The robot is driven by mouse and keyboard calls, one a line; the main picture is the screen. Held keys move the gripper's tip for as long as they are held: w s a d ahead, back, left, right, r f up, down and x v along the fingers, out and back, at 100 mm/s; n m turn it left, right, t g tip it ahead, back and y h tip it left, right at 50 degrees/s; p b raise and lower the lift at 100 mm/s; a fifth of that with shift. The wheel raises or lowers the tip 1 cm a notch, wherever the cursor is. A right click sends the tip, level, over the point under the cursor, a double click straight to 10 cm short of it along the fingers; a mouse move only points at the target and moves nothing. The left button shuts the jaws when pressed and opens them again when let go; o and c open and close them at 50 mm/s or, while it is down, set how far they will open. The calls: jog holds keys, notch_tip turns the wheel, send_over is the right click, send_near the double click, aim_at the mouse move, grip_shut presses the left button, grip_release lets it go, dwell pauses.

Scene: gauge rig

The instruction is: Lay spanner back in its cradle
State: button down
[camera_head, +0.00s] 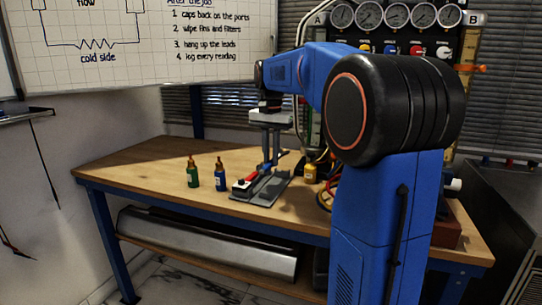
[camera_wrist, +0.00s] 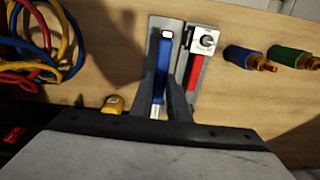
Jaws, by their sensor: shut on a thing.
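The spanner (camera_wrist: 163,68) has a blue handle and bright metal at its ends. My gripper (camera_wrist: 164,92) is shut on its handle, with one finger on each side. In the head view my gripper (camera_head: 270,158) points down over the grey cradle (camera_head: 257,195). In the wrist view the spanner lies roughly lengthwise over the left part of the cradle (camera_wrist: 155,25). I cannot tell whether it touches the cradle floor or hangs just above. A red-handled tool (camera_wrist: 194,72) with a square metal head lies in the cradle beside it.
Coiled hoses (camera_wrist: 45,45) lie farther off. The left part of the bench (camera_head: 135,165) is clear.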

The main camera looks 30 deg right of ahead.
jog(key=shift+f, duration=3.4)
jog(key=c, duration=1.6)
grip_release()
jog(key=shift+r, duration=0.15)
notch_tip(320, 180, up, 17)
jog(key=shift+r, duration=0.1)
jog(key=shift+s+a, duration=0.1)
